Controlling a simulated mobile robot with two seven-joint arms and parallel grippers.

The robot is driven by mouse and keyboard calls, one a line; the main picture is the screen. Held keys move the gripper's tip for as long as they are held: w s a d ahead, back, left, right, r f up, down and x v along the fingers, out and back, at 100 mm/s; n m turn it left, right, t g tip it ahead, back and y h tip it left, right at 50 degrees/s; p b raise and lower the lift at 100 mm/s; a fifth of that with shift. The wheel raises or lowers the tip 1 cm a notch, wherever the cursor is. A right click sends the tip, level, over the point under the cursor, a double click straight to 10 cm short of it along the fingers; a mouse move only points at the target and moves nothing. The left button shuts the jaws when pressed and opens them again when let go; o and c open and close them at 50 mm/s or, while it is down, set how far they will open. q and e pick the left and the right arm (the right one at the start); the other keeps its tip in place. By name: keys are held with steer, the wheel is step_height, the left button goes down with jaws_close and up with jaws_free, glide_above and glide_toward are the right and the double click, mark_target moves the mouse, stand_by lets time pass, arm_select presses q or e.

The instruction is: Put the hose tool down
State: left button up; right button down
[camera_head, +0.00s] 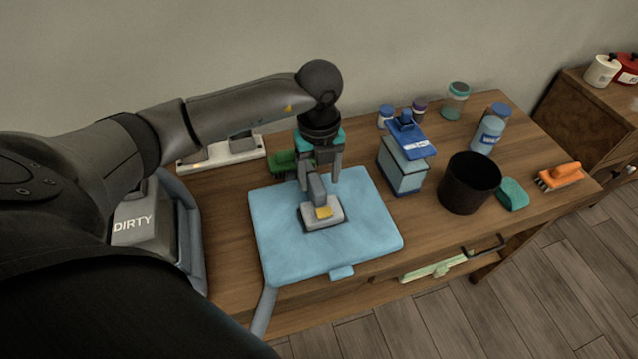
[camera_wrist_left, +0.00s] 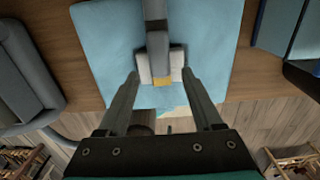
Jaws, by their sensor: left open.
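The hose tool (camera_head: 316,190), a grey upright handle on a pale grey head with a yellow patch, stands on a light blue folded pad (camera_head: 275,235) on the wooden table. In the left wrist view the tool (camera_wrist_left: 158,50) shows between and beyond the fingertips. My left gripper (camera_head: 320,182) is open just above and behind the tool's head, with one finger on each side in the picture. No clear contact between fingers and tool shows. My right gripper is not in view.
A blue-lidded box (camera_head: 403,172), black bin (camera_head: 468,183), teal sponge (camera_head: 512,194), orange brush (camera_head: 560,176) and bottles stand at the right. A green brush (camera_head: 284,161) and power strip (camera_head: 222,152) lie behind. A "DIRTY" container (camera_head: 133,222) is at left.

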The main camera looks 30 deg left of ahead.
mark_target(319, 189)
arm_select(q)
step_height(319, 189, up, 8)
steer(key=shift+p, duration=0.4)
stand_by(0.3)
